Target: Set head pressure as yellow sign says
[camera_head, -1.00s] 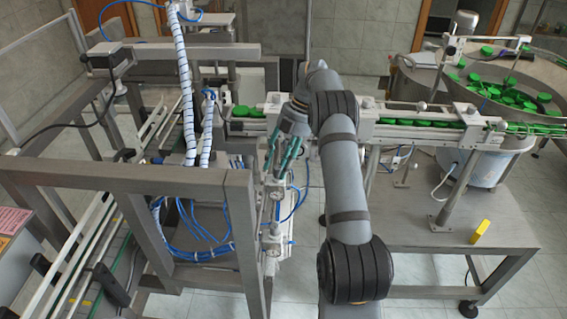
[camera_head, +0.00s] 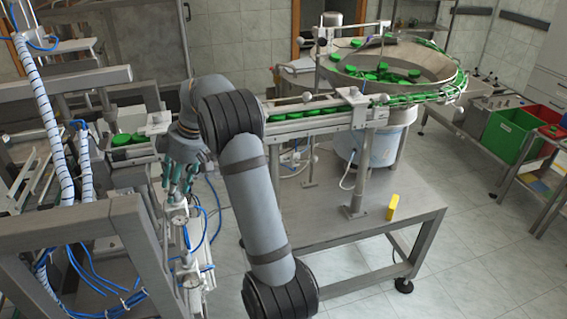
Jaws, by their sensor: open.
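My gripper (camera_head: 181,178), with teal fingers, points down at the left of centre in the head view. It is open, and no object shows between its fingers. Just below the fingertips is a metal fitting with a small round gauge-like part (camera_head: 179,216), on an upright beside the frame. Another similar fitting (camera_head: 190,280) sits lower on the same upright. I cannot tell whether the fingers touch the upper fitting, and no dial reading is legible. A small yellow block-like piece (camera_head: 392,207) stands on the metal table; no writing on it is readable.
A conveyor rail (camera_head: 335,118) with green caps runs behind my arm to a round cap bowl (camera_head: 437,92). The metal table (camera_head: 330,215) is mostly bare. Blue hoses (camera_head: 212,225) hang near the gripper. Green (camera_head: 508,133) and red (camera_head: 548,118) bins stand at the right.

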